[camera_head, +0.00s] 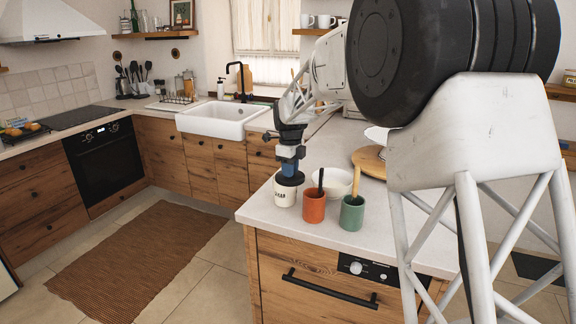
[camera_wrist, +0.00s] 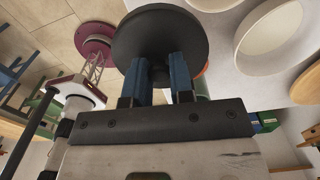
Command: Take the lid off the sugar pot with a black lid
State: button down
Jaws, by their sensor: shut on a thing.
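The white sugar pot (camera_head: 284,196) with dark lettering stands upright near the left edge of the counter in the head view. Its round black lid (camera_head: 291,179) is at the pot's mouth, and I cannot tell whether it rests there or is slightly raised. My gripper (camera_head: 289,168) points down from above, shut on the lid's knob. In the wrist view the lid (camera_wrist: 135,40) is a wide dark disc beyond the two blue fingers of my gripper (camera_wrist: 161,70), with the knob between them. The pot is hidden behind the lid there.
An orange cup (camera_head: 314,208) and a green cup (camera_head: 352,214), each with a utensil, stand close to the pot's right. A white bowl (camera_head: 337,183) is just behind them. A round wooden board (camera_head: 368,161) lies further back. The counter's front left edge is near.

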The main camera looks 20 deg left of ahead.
jog(key=s+d, duration=0.3)
jog(key=s, duration=0.2)
jog(key=shift+s+d+r, duration=0.25)
jog(key=shift+d+r, duration=0.05)
jog(key=shift+d, duration=0.1)
dwell(0.7)
